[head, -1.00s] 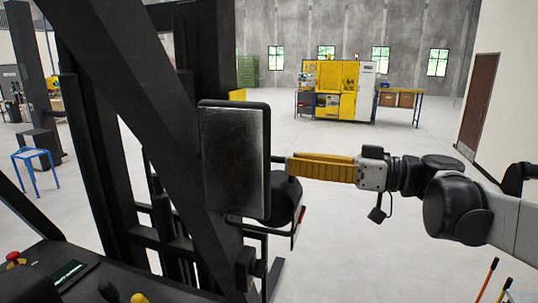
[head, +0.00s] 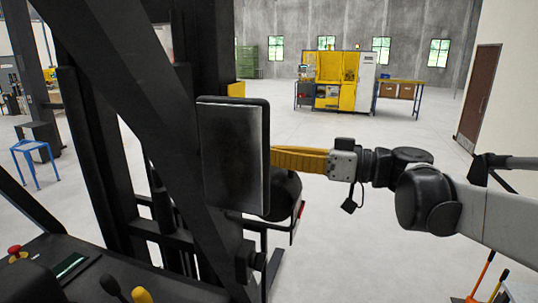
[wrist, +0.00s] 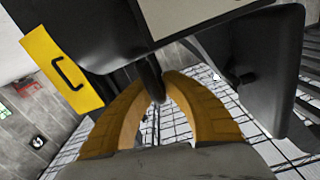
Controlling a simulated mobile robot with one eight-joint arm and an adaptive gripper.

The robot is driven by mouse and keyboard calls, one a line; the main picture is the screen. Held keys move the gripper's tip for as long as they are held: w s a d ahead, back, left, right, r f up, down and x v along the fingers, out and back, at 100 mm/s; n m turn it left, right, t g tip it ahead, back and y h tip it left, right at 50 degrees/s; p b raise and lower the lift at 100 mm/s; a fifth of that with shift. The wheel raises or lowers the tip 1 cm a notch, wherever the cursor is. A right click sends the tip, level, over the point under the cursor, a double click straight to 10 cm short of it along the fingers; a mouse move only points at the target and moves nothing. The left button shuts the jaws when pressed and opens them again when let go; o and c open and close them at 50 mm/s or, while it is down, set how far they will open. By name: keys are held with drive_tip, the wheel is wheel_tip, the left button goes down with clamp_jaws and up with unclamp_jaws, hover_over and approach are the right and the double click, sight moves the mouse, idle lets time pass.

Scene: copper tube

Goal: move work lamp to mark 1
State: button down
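My gripper (wrist: 156,86) has yellow-brown fingers, and in the wrist view their tips are close to each other on either side of a thin dark rod (wrist: 149,72). Whether they press on the rod cannot be told. The rod is next to a dark, box-like body (wrist: 105,45). In the head view, the fingers (head: 300,158) point left and their tips are hidden behind an upright black panel (head: 235,155). A rounded black shape (head: 284,192) is just below the fingers. I cannot make out for certain which part is the work lamp. Mark 1 is not seen.
Dark mast beams (head: 150,130) fill the left of the head view, close to the panel. A console with a red button (head: 17,250) is at lower left. A blue stool (head: 33,150) stands further left. A yellow machine (head: 337,80) and open grey floor lie beyond.

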drive_tip(key=shift+s+n, duration=0.25)
drive_tip(key=shift+n, duration=0.05)
drive_tip(key=shift+s+a+f+n+b, duration=0.1)
drive_tip(key=shift+s+a+n, duration=0.1)
drive_tip(key=shift+s+n, duration=0.4)
drive_tip(key=shift+s+a+f+n+b, duration=0.2)
drive_tip(key=shift+s+n, duration=0.25)
drive_tip(key=shift+n, duration=0.3)
drive_tip(key=shift+s+a+n+b, duration=0.1)
drive_tip(key=shift+s+a+n, duration=0.15)
drive_tip(key=shift+s+n, duration=0.35)
drive_tip(key=shift+s+a+f, duration=0.15)
drive_tip(key=shift+s+f, duration=0.1)
drive_tip(key=shift+s, duration=0.2)
drive_tip(key=c, duration=1.5)
unclamp_jaws()
drive_tip(key=shift+o, duration=0.2)
drive_tip(key=v, duration=1.2)
drive_tip(key=shift+r, duration=0.1)
